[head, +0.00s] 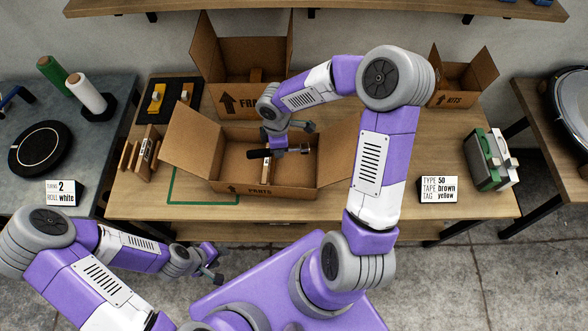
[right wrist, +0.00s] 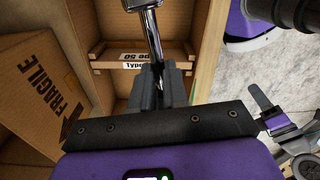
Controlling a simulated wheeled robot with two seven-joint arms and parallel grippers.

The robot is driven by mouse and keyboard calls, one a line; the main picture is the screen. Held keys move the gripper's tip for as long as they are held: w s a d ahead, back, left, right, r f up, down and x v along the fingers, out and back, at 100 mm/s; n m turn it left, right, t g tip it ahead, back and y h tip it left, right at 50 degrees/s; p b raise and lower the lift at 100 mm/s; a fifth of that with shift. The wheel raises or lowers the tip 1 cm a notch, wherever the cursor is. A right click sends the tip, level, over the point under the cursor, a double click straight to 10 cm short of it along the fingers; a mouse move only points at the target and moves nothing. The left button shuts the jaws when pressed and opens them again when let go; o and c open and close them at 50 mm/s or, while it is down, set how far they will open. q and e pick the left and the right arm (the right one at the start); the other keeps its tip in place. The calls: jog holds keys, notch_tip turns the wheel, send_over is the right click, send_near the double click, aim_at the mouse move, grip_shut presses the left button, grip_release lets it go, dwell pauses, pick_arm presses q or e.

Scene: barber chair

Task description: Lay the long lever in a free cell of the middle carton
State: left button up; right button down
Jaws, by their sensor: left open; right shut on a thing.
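The middle carton, marked PARTS (head: 225,180), stands open on the wooden table with its side flaps spread. My right gripper (head: 277,150) is over its opening, shut on the long lever. The lever's black handle (head: 257,154) points left and its shiny metal shaft (head: 298,149) points right. In the right wrist view the chrome shaft of the long lever (right wrist: 153,32) rises from between the fingers of my right gripper (right wrist: 160,88). Below it are cardboard walls and a "Type 50" label (right wrist: 140,62). Part of the carton's inside is hidden by my arm. My left gripper (head: 210,266) is open and empty in front of the table.
A taller open carton (head: 240,98) stands behind, and a KITS carton (head: 462,85) at the back right. Wooden pieces (head: 140,152) stand left of the middle carton. A sign (head: 438,190) and a green and white case (head: 488,160) are at the right.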

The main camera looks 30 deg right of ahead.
aim_at(294, 170)
jog(key=d+n, duration=0.5)
jog(key=n, duration=1.1)
jog(key=f+b, duration=0.2)
jog(key=f, duration=0.6)
jog(key=f+b, duration=0.2)
jog(key=f, duration=0.7)
jog(key=shift+w+d+f, duration=0.2)
jog(key=shift+f, duration=0.1)
jog(key=shift+f+b, duration=0.15)
jog(key=shift+b, duration=0.2)
jog(key=c, duration=1.1)
grip_release()
jog(key=shift+c, duration=0.2)
